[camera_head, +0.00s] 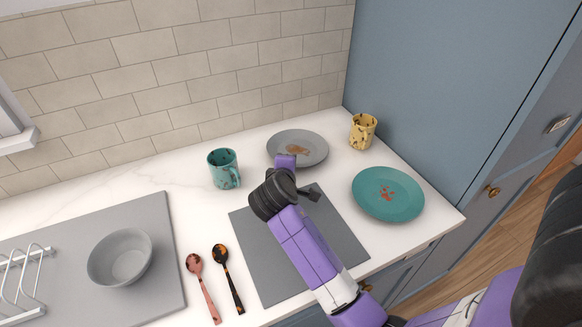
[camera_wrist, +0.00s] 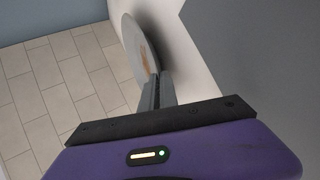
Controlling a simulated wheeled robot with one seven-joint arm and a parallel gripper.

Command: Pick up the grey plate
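The grey plate (camera_head: 306,137) with a brown stain is at the back of the white counter near the tiled wall. In the wrist view the plate (camera_wrist: 135,45) shows nearly edge-on, with a dark shadow beside it on the counter. My gripper (camera_head: 287,163) reaches the plate's near rim. In the wrist view my gripper's fingers (camera_wrist: 159,84) are close together, with the rim between their tips. The gripper hides a small part of the plate's near edge. I cannot tell whether the plate is clear of the counter.
A teal mug (camera_head: 221,168) stands left of the plate, a yellow mug (camera_head: 362,131) right of it. A teal plate (camera_head: 388,194) lies nearer right. A dark grey mat (camera_head: 259,252) lies under my arm. A grey bowl (camera_head: 119,257) and two spoons (camera_head: 228,276) are left.

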